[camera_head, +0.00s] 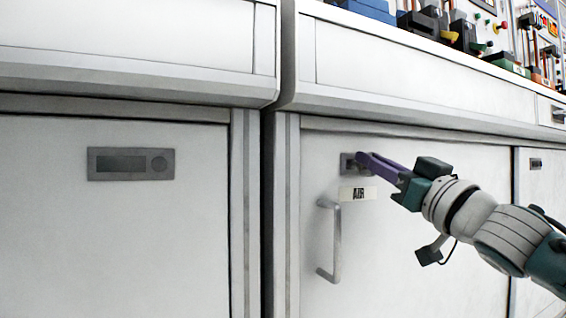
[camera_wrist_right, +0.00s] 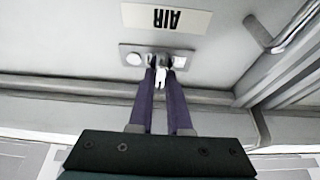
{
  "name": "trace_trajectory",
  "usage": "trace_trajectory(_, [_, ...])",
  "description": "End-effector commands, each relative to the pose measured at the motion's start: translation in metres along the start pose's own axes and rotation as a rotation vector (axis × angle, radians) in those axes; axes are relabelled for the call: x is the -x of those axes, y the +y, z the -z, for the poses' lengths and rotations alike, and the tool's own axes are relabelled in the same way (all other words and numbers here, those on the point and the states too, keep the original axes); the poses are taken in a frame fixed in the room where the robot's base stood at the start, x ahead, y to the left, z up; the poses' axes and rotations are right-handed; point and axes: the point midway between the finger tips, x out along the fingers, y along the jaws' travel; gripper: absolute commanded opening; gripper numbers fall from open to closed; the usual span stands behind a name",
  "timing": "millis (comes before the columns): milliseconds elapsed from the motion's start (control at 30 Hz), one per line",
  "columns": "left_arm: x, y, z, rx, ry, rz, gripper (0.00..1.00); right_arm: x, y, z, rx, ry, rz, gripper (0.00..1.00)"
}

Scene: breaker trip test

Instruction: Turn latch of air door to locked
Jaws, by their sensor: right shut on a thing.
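The air door (camera_head: 420,240) is a white cabinet door with an "AIR" label (camera_head: 358,194) and a vertical bar handle (camera_head: 331,240). Its latch plate (camera_head: 347,165) is a small grey plate above the label. In the right wrist view the plate (camera_wrist_right: 131,57) shows upside down, with the pale latch (camera_wrist_right: 158,92) at its middle. My right gripper (camera_head: 363,160) reaches in from the right, its purple fingers at the plate. In the wrist view the fingers (camera_wrist_right: 160,80) are shut on the latch. The fingers partly hide the latch, and its exact angle is hard to tell. My left gripper is out of view.
A closed cabinet door with a grey recessed plate (camera_head: 131,164) is at the left. Another door with a small dark plate (camera_head: 535,163) is at the far right. The counter above (camera_head: 440,55) holds several coloured devices at its back. The space before the left door is clear.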

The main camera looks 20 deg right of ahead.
Motion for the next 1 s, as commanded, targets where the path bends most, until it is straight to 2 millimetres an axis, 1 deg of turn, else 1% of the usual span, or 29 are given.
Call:
trace_trajectory(233, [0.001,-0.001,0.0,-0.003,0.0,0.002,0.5,0.0,0.0,0.0,0.013,-0.001,0.005,0.0])
trace_trajectory(467, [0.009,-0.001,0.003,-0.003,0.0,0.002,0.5,-0.001,0.0,0.001,0.098,-0.002,0.04,0.0])
trace_trajectory(667, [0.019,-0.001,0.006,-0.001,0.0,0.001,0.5,-0.001,0.0,0.002,0.243,-0.003,0.1,0.0])
trace_trajectory(1000, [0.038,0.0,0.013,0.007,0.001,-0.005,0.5,-0.001,-0.001,0.002,0.542,-0.002,0.224,0.0])
